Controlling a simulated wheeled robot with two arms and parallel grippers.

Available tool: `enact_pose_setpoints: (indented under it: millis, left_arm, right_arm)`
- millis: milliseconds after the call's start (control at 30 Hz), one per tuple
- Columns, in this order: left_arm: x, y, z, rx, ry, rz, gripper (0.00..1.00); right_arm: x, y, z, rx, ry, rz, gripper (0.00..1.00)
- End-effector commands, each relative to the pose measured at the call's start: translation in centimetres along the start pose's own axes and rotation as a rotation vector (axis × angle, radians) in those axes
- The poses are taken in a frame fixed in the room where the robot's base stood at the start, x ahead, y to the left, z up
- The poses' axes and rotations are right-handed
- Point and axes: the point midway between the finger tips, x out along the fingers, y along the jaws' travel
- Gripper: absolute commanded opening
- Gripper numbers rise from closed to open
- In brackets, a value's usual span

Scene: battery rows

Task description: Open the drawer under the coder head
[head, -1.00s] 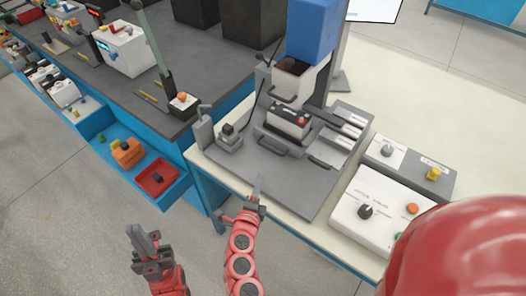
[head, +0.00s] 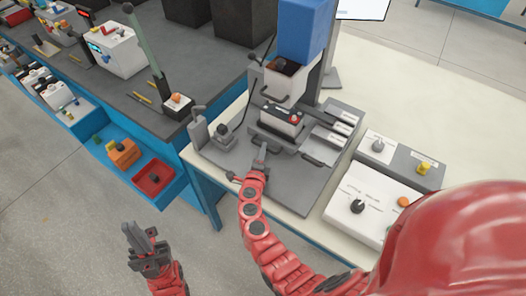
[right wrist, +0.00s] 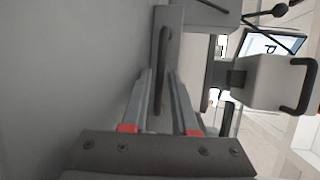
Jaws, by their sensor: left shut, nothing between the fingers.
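The coder head stands on the light table, with a blue housing (head: 306,32) on top and a pale box with a dark handle (head: 274,94) beneath it. Lower down, a battery (head: 282,117) with a red cap sits on the grey fixture. A lower dark handle (head: 275,141) is on the fixture's front. My right gripper (head: 263,148) is close to this handle. In the right wrist view its two fingers (right wrist: 161,92) are apart, one on each side of the bar (right wrist: 162,62); contact cannot be told. My left gripper (head: 133,237) is shut and empty over the floor.
A white control box (head: 362,210) with knobs stands right of the fixture, beside a grey box with a yellow knob (head: 423,168). A small post device (head: 222,137) stands left. The blue bench (head: 185,165) holds a red bin (head: 154,178). Floor at lower left is clear.

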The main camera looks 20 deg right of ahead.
Motion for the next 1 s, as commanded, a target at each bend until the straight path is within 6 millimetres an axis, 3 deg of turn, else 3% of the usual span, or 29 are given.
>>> enact_pose_setpoints:
  millis: [67, 200, 233, 1000]
  left_arm:
    - [0.00, 0.00, -0.01, 0.000, 0.000, 0.000, 0.00]
    - [0.00, 0.00, 0.00, 0.000, 0.000, 0.000, 0.00]
    - [-0.01, 0.00, 0.00, 0.000, 0.000, 0.000, 0.00]
    - [-0.01, 0.00, 0.00, 0.000, 0.000, 0.000, 0.00]
  right_arm:
    - [-0.02, 0.01, 0.01, 0.000, 0.000, 0.000, 0.27]
    - [-0.03, 0.00, 0.01, -0.001, 0.000, 0.000, 0.02]
    - [-0.03, 0.00, 0.01, -0.001, 0.000, 0.000, 0.00]
    - [-0.07, 0.05, 0.01, -0.001, -0.001, 0.000, 0.00]
